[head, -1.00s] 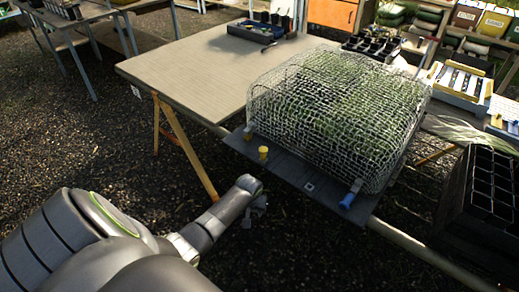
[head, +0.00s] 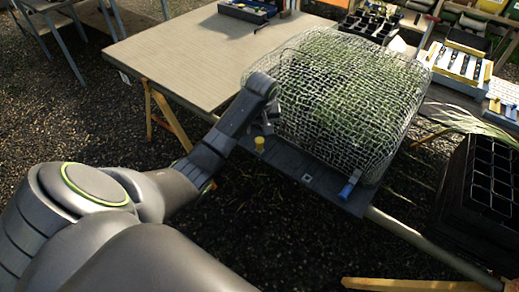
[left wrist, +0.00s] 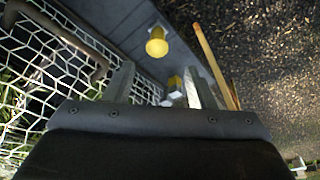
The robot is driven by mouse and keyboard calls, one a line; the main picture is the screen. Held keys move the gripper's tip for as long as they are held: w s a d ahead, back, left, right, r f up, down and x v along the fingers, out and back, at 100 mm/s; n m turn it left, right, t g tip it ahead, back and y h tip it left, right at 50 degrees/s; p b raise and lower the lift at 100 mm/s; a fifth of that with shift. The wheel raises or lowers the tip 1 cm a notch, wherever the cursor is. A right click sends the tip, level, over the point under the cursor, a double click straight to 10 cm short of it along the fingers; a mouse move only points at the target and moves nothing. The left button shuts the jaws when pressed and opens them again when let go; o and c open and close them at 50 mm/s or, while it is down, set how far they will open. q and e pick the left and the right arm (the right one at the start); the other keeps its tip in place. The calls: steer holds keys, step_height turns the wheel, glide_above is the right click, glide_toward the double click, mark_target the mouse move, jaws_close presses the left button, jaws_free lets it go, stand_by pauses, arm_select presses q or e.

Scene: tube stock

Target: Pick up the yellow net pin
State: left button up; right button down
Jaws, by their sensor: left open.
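The yellow net pin (left wrist: 175,83), with a white piece at its base, shows between the fingers of my left gripper (left wrist: 158,70) in the left wrist view, closer to the right finger. The fingers are open, and I cannot tell whether they touch it. In the head view my left gripper (head: 262,128) is at the net's near left corner and hides this pin. A second yellow piece (head: 260,143) with a round top stands apart on the dark board; it also shows in the left wrist view (left wrist: 157,45). My right gripper is not in view.
The white wire net (head: 345,100) covers green plants on the dark board (head: 308,172). A blue pin (head: 348,187) is at its near right corner. A beige tabletop (head: 180,55) lies behind. Black trays (head: 490,185) stand at the right.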

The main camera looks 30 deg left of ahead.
mark_target(260, 140)
arm_select(q)
steer(key=x, duration=1)
steer(key=shift+w+d+r, duration=0.1)
steer(key=shift+w+d, duration=0.05)
steer(key=shift+w, duration=0.05)
steer(key=c, duration=1)
steer(key=shift+o, duration=0.2)
step_height(260, 140, up, 10)
steer(key=shift+r, duration=0.1)
